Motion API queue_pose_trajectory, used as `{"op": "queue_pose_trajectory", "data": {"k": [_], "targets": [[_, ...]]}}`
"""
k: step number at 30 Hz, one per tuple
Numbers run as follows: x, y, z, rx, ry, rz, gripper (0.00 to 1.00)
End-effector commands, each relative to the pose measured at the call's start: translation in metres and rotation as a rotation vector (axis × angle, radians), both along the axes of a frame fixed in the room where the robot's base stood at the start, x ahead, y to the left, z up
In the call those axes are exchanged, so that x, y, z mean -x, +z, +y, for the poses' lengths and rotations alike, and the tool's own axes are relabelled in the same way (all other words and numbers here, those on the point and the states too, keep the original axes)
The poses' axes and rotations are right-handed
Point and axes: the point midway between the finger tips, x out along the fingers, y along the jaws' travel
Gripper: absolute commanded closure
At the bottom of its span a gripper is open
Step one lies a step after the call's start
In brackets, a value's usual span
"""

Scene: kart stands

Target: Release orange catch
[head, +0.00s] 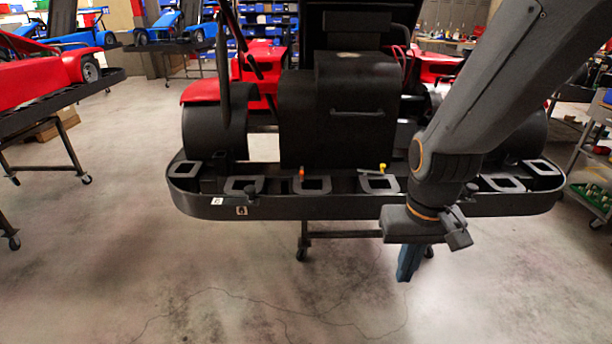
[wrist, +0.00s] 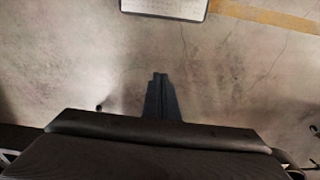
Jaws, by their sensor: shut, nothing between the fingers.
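A small orange catch (head: 302,172) stands on the rear rim of the black kart bumper tray (head: 320,206), left of the middle in the head view. My gripper (head: 403,278) hangs at the right, in front of and below the tray's edge, pointing down. It is shut and empty, and well apart from the orange catch. In the wrist view the closed fingers (wrist: 160,78) point over the bare floor. The catch does not show in the wrist view.
A yellow catch (head: 382,168) stands right of the orange one. A black box-like housing (head: 340,110) rises behind them. A red kart on a stand (head: 40,80) is at the left. The floor (head: 200,280) in front is clear.

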Motion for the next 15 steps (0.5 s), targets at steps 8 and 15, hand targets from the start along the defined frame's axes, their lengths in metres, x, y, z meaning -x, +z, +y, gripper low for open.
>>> {"op": "queue_pose_trajectory", "data": {"k": [8,15], "targets": [[-0.066,-0.029,0.006,-0.035,-0.185,-0.234,1.0],[-0.127,-0.043,0.02,-0.159,-0.372,-0.475,1.0]]}}
